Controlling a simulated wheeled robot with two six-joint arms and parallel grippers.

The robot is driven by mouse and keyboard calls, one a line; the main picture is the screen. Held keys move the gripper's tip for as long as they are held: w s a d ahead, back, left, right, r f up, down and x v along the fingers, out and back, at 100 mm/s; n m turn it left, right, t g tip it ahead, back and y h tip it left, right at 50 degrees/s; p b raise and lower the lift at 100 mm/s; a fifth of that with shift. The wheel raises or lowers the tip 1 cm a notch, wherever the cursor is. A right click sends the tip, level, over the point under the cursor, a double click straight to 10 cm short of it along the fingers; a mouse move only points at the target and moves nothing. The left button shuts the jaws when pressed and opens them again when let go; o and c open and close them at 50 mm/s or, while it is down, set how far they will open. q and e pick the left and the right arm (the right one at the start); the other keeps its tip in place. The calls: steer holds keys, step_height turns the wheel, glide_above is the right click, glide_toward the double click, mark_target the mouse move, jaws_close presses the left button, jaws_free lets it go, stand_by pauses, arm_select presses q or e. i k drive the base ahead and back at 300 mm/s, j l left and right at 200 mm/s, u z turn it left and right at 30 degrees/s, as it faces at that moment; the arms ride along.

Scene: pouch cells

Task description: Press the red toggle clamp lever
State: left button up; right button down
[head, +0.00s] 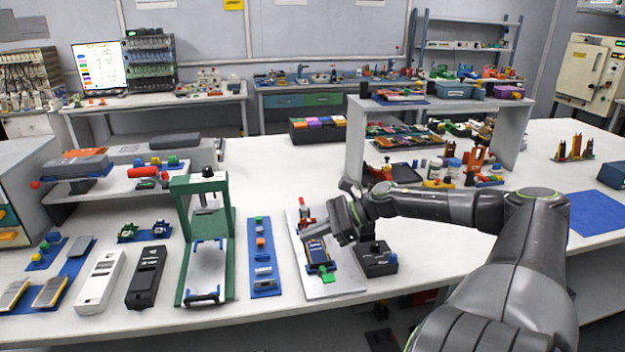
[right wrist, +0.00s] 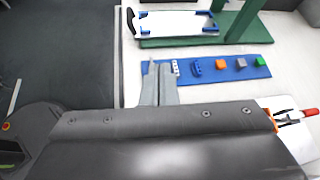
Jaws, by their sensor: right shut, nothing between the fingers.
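The red toggle clamp lever (head: 302,206) stands at the back left of a white plate (head: 318,288). In the right wrist view the clamp's red lever end (right wrist: 311,112) shows at the right edge, with an orange part beside it. A dark blue and yellow pouch cell (head: 317,252) lies in the fixture on the plate, with a green tab at its front. My right gripper (head: 322,232) is over the plate, just right of the clamp; its fingers (right wrist: 160,84) are shut with nothing between them. Whether it touches the lever cannot be told. My left gripper is not in view.
A blue strip (head: 263,284) with small coloured blocks lies left of the plate. A green press frame (head: 181,240) stands further left. A black box (head: 378,262) with a knob sits close on the right. The table is clear at the front right.

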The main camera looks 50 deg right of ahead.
mark_target(301, 198)
steer(key=i+l, duration=0.1)
steer(key=l, duration=0.25)
steer(key=i+l, duration=0.15)
steer(key=l, duration=0.2)
steer(key=i+l, duration=0.1)
steer(key=l, duration=0.25)
steer(key=i+l, duration=0.1)
steer(key=l, duration=0.25)
steer(key=i+l, duration=0.15)
steer(key=l, duration=0.2)
